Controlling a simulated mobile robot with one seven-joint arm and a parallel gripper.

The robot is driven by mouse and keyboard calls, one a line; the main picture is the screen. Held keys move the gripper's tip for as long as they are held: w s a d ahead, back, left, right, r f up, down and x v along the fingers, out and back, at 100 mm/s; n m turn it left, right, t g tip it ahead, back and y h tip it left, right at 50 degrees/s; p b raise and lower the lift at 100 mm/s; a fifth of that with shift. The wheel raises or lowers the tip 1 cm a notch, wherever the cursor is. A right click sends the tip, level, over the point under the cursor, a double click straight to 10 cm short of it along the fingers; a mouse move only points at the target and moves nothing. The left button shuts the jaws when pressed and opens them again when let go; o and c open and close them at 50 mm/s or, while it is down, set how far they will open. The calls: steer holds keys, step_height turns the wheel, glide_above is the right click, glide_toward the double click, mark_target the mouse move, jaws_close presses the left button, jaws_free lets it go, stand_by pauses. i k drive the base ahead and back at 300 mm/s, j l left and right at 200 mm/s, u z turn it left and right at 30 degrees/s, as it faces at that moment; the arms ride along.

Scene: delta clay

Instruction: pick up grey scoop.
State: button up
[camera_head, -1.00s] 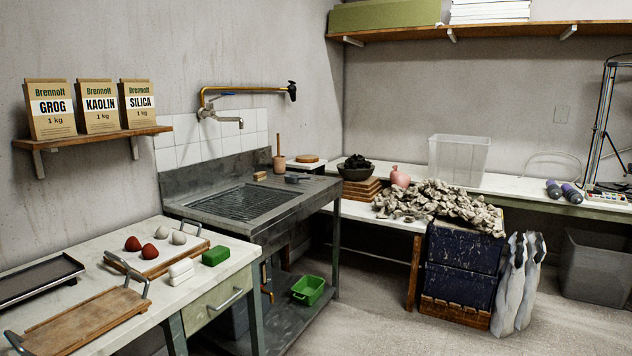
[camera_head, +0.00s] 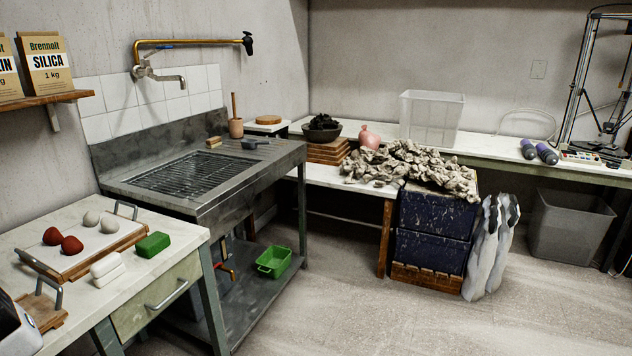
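A small dark grey scoop (camera_head: 254,144) lies on the right-hand ledge of the metal sink (camera_head: 285,155), near its back. It is small in the picture, so its exact shape is hard to make out. A wooden mortar with a pestle (camera_head: 236,128) stands just behind it to the left, and a small tan block (camera_head: 213,142) lies to its left. My gripper's fingers are not in view. A pale, dark-edged part at the bottom left corner seems to be mine.
A green basin (camera_head: 274,262) sits on the sink's lower shelf. Clay lumps (camera_head: 415,167) cover blue crates at centre right. The floor (camera_head: 380,320) in front is open.

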mark_target(246, 144)
steer(key=i, duration=2.6)
steer(key=i+u, duration=0.15)
steer(key=i, duration=0.35)
steer(key=i+l+u, duration=0.2)
steer(key=i, duration=0.35)
